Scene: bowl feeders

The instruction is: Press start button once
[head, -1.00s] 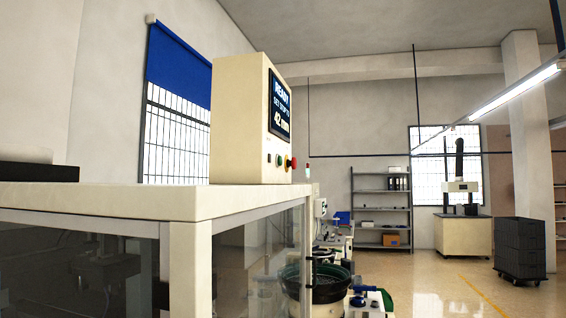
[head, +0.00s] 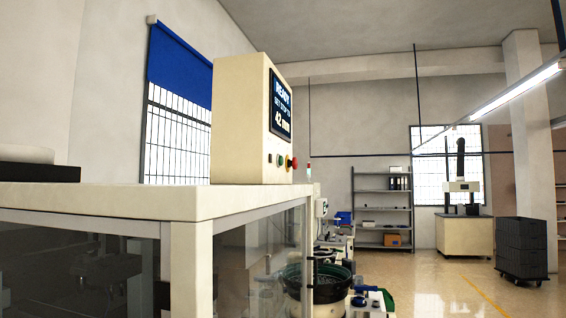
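A cream control box (head: 238,120) stands on top of a white-framed machine enclosure (head: 120,200). Its dark screen (head: 280,107) faces right and reads READY, SET STOP and 42 mm, seen at a steep angle. Below the screen is a row of controls with a green button (head: 280,160) and a red button (head: 289,162) that sticks out on the right. A small dark control is left of the green one. No label on the buttons is readable. Neither of my grippers is in view.
A bowl feeder (head: 318,285) and other equipment stand beyond the enclosure. A grey shelf (head: 383,205), a white cabinet (head: 464,235) and stacked dark crates (head: 522,246) are at the back. The floor at the right, with a yellow line, is clear.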

